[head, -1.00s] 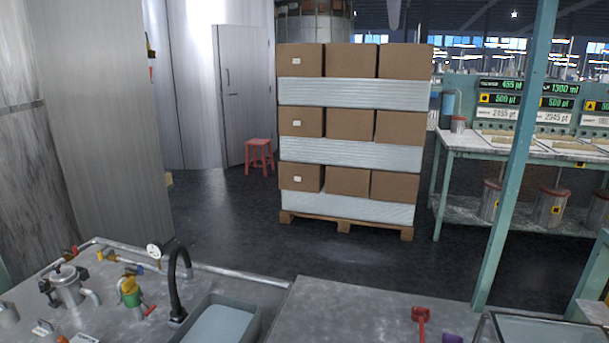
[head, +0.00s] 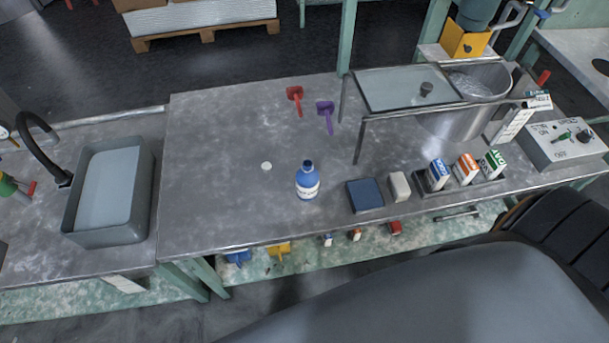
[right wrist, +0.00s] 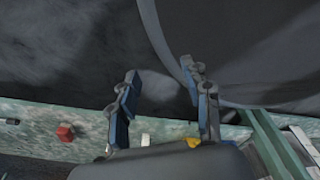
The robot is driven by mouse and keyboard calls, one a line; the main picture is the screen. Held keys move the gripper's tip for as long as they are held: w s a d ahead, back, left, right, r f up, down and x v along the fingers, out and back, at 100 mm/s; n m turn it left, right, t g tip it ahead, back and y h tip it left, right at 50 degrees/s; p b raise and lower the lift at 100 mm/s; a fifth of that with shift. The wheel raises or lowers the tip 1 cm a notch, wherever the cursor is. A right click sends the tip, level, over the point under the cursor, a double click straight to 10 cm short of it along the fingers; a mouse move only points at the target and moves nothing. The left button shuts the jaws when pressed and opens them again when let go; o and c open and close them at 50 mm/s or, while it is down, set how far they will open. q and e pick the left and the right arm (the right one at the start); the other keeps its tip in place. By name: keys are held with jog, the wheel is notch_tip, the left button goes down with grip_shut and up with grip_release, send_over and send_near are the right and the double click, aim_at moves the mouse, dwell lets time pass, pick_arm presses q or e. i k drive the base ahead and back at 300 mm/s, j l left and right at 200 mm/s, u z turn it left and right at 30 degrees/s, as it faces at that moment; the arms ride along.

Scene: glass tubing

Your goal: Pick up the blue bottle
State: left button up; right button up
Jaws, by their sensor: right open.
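The blue bottle (head: 308,182) has a white label and a dark cap. It stands upright near the front edge of the grey metal table (head: 220,190) in the head view. A small white round disc (head: 266,166) lies to its left. My right gripper (right wrist: 160,95) shows in the right wrist view with its two fingers spread apart and nothing between them. The bottle cannot be made out in that view. No gripper shows in the head view; a large dark arm part of mine fills the lower right. My left gripper is not in view.
A blue pad (head: 365,196) and a pale block (head: 399,186) lie right of the bottle, then a tray of small cartons (head: 437,175). A glass-topped stand (head: 410,88) and red and purple scoops (head: 325,113) are behind. A sink (head: 108,190) is left.

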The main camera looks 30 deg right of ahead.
aim_at(307, 176)
jog(key=z, duration=1.8)
jog(key=j+u, duration=0.15)
jog(key=u, duration=0.25)
jog(key=j+u, duration=0.15)
jog(key=u, duration=0.2)
jog(key=k+j+z, duration=0.1)
jog(key=k, duration=0.2)
